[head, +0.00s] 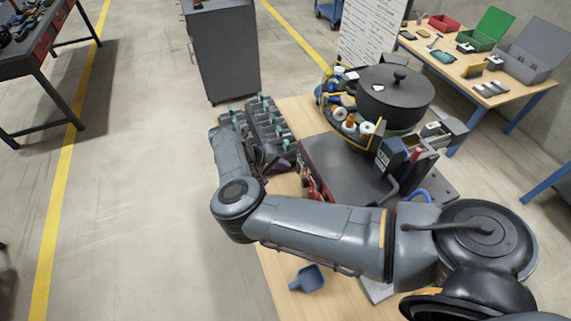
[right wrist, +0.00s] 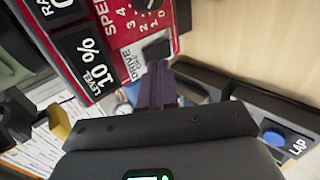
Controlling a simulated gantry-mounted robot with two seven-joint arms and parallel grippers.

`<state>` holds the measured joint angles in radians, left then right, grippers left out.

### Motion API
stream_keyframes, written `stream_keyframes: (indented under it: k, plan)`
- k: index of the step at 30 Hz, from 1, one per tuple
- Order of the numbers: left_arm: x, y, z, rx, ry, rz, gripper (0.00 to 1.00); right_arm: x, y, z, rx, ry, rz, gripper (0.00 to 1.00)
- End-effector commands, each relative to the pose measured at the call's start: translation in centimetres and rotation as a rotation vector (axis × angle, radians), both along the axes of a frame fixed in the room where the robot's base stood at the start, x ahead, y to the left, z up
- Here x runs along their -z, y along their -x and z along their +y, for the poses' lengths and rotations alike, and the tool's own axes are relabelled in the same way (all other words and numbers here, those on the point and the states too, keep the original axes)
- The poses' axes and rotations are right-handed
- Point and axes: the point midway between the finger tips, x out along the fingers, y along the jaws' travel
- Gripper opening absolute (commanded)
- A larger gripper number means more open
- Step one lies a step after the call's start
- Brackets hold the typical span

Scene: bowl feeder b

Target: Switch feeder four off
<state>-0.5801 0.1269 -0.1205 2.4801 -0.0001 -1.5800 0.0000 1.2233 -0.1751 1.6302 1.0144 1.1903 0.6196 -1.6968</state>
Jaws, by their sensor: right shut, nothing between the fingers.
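The feeder has a red control panel (right wrist: 110,25) that fills the top left of the right wrist view. It carries a speed dial (right wrist: 145,5), a display reading 10% (right wrist: 95,65) and a black switch (right wrist: 155,48) by a "DRIVE" label. My right gripper (right wrist: 157,72) is shut and empty, its fingertips close to the switch; I cannot tell whether they touch. In the head view the red panel shows only partly (head: 308,182) below the grey feeder top, with my right gripper (head: 284,163) beside it. No feeder number is legible. My left gripper is out of view.
A round bowl with a dark lid (head: 394,92) and several bottles stands on the feeder. A dark rack with teal-tipped parts (head: 265,122) stands left of it. A blue scoop (head: 308,279) lies on the wooden table. A blue button marked LAP (right wrist: 274,138) is at lower right.

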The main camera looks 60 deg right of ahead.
Motion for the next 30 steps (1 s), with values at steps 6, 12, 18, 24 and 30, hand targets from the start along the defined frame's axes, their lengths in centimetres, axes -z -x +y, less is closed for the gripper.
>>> stream_keyframes:
  k: [6,12,18,24,30]
  plan:
    - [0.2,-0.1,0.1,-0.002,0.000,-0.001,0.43,-2.7,-1.6,1.8,0.003,0.002,-0.003,0.00]
    - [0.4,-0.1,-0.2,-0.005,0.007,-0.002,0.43,-5.7,-2.9,3.3,0.004,0.001,-0.003,0.00]
    - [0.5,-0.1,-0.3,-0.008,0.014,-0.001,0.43,-7.6,-3.8,4.3,0.004,0.001,-0.001,0.00]
    - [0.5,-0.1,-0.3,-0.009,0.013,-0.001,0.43,-8.4,-4.1,4.7,0.004,0.001,0.000,0.00]
    - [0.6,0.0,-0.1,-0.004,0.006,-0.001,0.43,-8.4,-4.1,4.8,0.004,0.001,0.000,0.00]
